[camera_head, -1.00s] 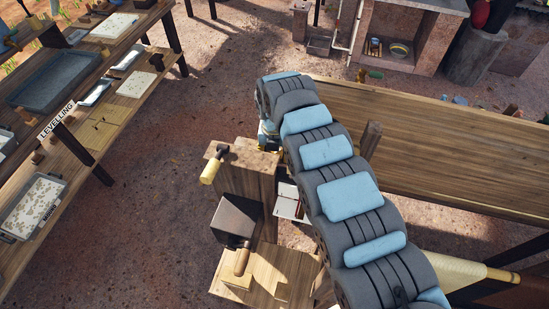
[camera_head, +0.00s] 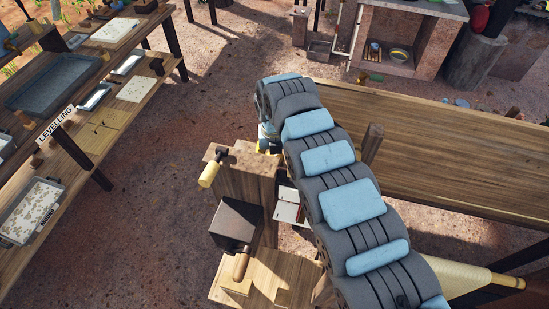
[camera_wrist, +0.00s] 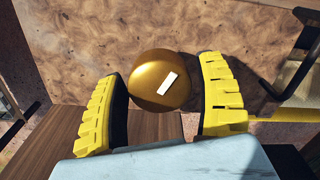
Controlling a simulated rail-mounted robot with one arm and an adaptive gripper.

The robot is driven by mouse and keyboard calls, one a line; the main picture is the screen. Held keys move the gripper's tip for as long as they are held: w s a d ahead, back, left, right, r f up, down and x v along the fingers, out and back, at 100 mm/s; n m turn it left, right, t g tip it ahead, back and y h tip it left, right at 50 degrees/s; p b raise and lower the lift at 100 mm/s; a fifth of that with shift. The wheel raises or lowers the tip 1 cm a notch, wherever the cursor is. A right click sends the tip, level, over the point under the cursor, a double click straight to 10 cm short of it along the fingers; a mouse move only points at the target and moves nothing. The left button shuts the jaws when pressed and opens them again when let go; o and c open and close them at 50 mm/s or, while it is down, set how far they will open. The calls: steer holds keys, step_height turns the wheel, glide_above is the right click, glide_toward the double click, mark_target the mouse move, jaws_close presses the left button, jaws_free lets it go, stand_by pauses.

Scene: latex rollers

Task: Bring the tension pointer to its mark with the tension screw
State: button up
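A round brass knob (camera_wrist: 158,80) with a white mark on its face is in the middle of the wrist view. It looks like the tension screw's head. In the head view my wrist end is beside the upright wooden post (camera_head: 247,178), largely hidden behind my arm. The knob is hidden there. I cannot make out the tension pointer or its mark in either view.
A long wooden table (camera_head: 450,150) lies to the right. Shelves with trays (camera_head: 70,80) stand at left. A dark bracket (camera_wrist: 290,70) is right of the fingers.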

stand_by(0.3)
step_height(320, 180, up, 12)
stand_by(0.6)
